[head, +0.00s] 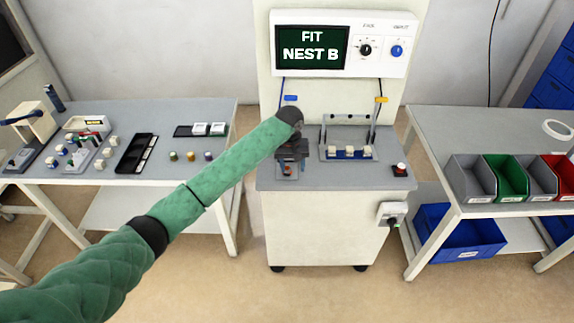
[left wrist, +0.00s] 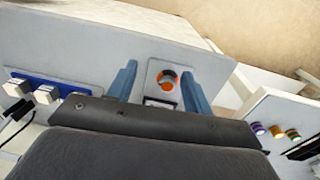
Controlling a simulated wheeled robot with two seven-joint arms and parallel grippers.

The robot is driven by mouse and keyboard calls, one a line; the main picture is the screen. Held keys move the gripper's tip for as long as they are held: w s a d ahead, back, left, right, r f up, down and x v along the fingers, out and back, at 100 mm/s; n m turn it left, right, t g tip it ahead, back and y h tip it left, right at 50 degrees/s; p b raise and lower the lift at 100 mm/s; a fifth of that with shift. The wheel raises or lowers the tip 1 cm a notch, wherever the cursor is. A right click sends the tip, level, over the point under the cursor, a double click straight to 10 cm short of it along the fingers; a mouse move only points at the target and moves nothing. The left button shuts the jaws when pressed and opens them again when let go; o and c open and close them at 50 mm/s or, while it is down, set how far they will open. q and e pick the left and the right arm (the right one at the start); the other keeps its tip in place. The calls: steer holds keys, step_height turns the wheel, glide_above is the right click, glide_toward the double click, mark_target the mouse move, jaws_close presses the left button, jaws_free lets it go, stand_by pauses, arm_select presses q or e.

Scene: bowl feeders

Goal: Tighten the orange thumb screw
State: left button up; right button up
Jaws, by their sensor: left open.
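The orange thumb screw (left wrist: 166,86) shows in the left wrist view as an orange round shape with dark parts. It sits on a small light plate (left wrist: 153,75) on the grey bench top. My left gripper (left wrist: 159,69) is open, with one blue finger on each side of the screw and visible gaps between. Whether the fingertips reach down to the screw's height is unclear. In the head view my left gripper (head: 289,164) is over the left part of the central bench and hides most of the screw. My right gripper is not in view.
Right of the gripper stands a blue fixture (head: 348,154) with several pale blocks, and a red button (head: 400,169). The display (head: 312,47) reads "FIT NEST B". A left table (head: 215,118) holds small parts; a right table (head: 470,122) holds bins.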

mark_target(287, 168)
arm_select(q)
steer(key=shift+n+y, duration=0.4)
steer(key=w+r, duration=0.1)
steer(key=w+a+r, duration=0.1)
steer(key=w+r, duration=0.1)
steer(key=w, duration=0.1)
steer(key=shift+a, duration=0.35)
steer(key=shift+w+a+r, duration=0.1)
steer(key=shift+w+r, duration=0.05)
steer(key=shift+w, duration=0.1)
steer(key=shift+f, duration=0.4)
step_height(287, 168, down, 5)
steer(key=shift+f+p, duration=0.2)
steer(key=shift+p, duration=1)
steer(key=shift+f, duration=0.8)
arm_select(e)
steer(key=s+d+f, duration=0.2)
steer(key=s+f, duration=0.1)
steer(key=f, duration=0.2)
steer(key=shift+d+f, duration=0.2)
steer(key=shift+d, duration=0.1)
arm_select(q)
steer(key=shift+c, duration=0.2)
steer(key=c, duration=0.9)
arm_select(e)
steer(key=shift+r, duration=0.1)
